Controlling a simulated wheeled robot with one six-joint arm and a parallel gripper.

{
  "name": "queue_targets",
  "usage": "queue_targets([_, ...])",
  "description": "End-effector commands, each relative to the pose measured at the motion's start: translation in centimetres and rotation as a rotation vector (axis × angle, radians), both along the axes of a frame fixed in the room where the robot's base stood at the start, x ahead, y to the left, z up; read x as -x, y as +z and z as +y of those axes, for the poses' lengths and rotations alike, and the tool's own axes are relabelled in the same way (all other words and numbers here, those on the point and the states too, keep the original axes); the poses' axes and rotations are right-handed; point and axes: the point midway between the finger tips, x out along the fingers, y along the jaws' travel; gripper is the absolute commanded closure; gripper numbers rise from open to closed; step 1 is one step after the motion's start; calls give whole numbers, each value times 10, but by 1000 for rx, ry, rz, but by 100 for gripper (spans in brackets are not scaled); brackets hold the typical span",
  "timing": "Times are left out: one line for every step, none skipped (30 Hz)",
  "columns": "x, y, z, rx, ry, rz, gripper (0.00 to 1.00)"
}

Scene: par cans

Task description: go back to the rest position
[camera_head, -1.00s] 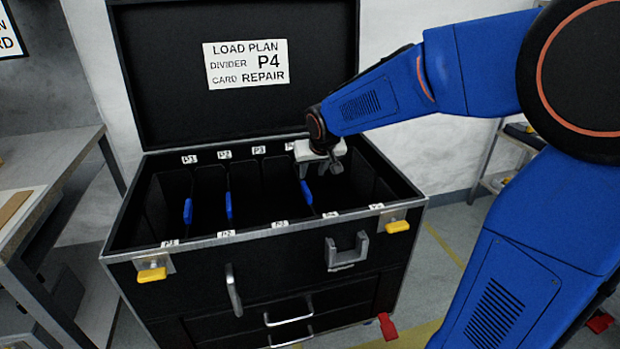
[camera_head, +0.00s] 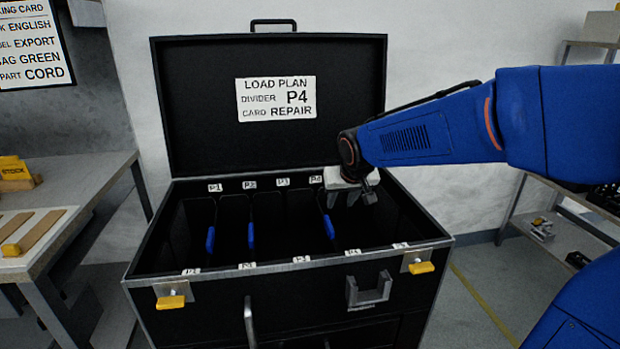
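My gripper (camera_head: 350,198) is at the end of my blue arm, over the right part of the open black case (camera_head: 300,263), near the back rim. Its fingers point down, small and dark in the picture, and I cannot tell whether they are apart or what, if anything, lies between them. The case has several slots labelled along both rims. Three blue-edged dividers stand in it: at the left (camera_head: 210,240), beside it (camera_head: 250,236), and near my gripper (camera_head: 329,226).
The lid (camera_head: 200,120) stands open behind, with a load plan sign (camera_head: 277,99) reading divider P4, card REPAIR. A bench (camera_head: 60,205) with wooden strips and a yellow STOCK block (camera_head: 14,170) is at left. A shelf (camera_head: 545,225) stands at right.

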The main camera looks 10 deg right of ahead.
Motion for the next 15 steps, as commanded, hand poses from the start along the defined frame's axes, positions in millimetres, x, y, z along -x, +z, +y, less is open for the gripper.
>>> queue_targets([10, 4, -4, 0, -4, 1, 64])
queue_targets([17, 5, -7, 0, -5, 2, 64])
queue_targets([29, 7, -11, 2, -6, 8, 64])
queue_targets([39, 9, -14, 3, -8, 11, 64])
queue_targets([48, 10, -18, 4, -9, 15, 64])
queue_targets([63, 11, -22, 5, -10, 22, 64])
queue_targets([73, 13, -26, 7, -12, 26, 64])
queue_targets([83, 13, -29, 8, -12, 31, 64])
queue_targets([97, 13, -33, 8, -13, 38, 64])
queue_targets([108, 14, -36, 8, -15, 42, 64])
queue_targets([119, 13, -38, 9, -14, 48, 64])
queue_targets([132, 13, -42, 10, -15, 53, 64])
queue_targets([143, 13, -44, 11, -15, 59, 64])
queue_targets([153, 12, -46, 11, -15, 64, 64])
queue_targets([167, 11, -49, 11, -15, 70, 64])
